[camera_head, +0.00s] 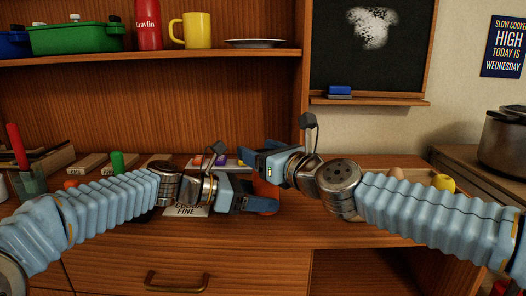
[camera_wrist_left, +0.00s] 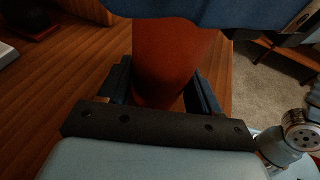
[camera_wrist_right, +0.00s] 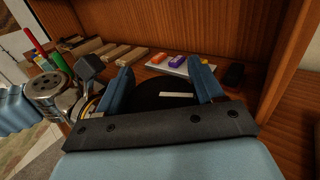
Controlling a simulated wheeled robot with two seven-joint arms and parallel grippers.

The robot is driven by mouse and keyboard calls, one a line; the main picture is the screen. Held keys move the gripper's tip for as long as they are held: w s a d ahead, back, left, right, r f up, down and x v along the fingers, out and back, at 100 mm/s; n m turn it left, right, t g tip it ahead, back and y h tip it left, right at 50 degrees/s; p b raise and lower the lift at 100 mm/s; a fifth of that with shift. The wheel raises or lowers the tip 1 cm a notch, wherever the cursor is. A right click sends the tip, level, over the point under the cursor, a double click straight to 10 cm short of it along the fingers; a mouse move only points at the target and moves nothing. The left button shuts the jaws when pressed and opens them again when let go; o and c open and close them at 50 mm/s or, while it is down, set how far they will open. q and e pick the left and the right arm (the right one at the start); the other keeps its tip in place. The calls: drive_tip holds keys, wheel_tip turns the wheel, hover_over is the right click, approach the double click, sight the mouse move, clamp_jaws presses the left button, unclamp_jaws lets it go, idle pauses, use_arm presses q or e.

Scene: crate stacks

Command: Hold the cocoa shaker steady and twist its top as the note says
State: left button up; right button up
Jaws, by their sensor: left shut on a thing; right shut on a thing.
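The cocoa shaker stands on the counter, mostly hidden by my grippers; a strip of its orange-red body (camera_head: 267,189) shows in the head view. My left gripper (camera_head: 262,203) is shut on the body low down. The left wrist view shows the body (camera_wrist_left: 170,65) between its fingers. My right gripper (camera_head: 268,168) is shut on the top from above. In the right wrist view the dark round top (camera_wrist_right: 150,97), with a pale line mark, sits between its fingers. A note card (camera_head: 190,211) lies on the counter, partly covered by my left arm; "FINE" is legible below a partly hidden word.
Small coloured blocks (camera_wrist_right: 178,60) lie on a pale tray behind the shaker. A shelf (camera_head: 150,56) with a red bottle and yellow mug (camera_head: 197,31) runs above. A pot (camera_head: 503,140) stands at right. A yellow fruit (camera_head: 443,183) lies beyond my right arm.

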use_arm(q)
drive_tip(key=shift+d, duration=0.1)
use_arm(e)
drive_tip(key=shift+s+a+n+g+y, duration=0.1)
drive_tip(key=shift+s+n+g+y, duration=0.05)
drive_tip(key=shift+n+g+y, duration=1.05)
drive_tip(key=shift+s+a+n+g+y, duration=0.1)
drive_tip(key=shift+s+n+g+y, duration=0.05)
drive_tip(key=shift+n+g+y, duration=1)
drive_tip(key=shift+g, duration=0.25)
drive_tip(key=o, duration=1)
drive_tip(key=shift+d, duration=0.15)
drive_tip(key=shift+s+d, duration=0.15)
drive_tip(key=shift+d, duration=0.2)
drive_tip(key=v, duration=1.1)
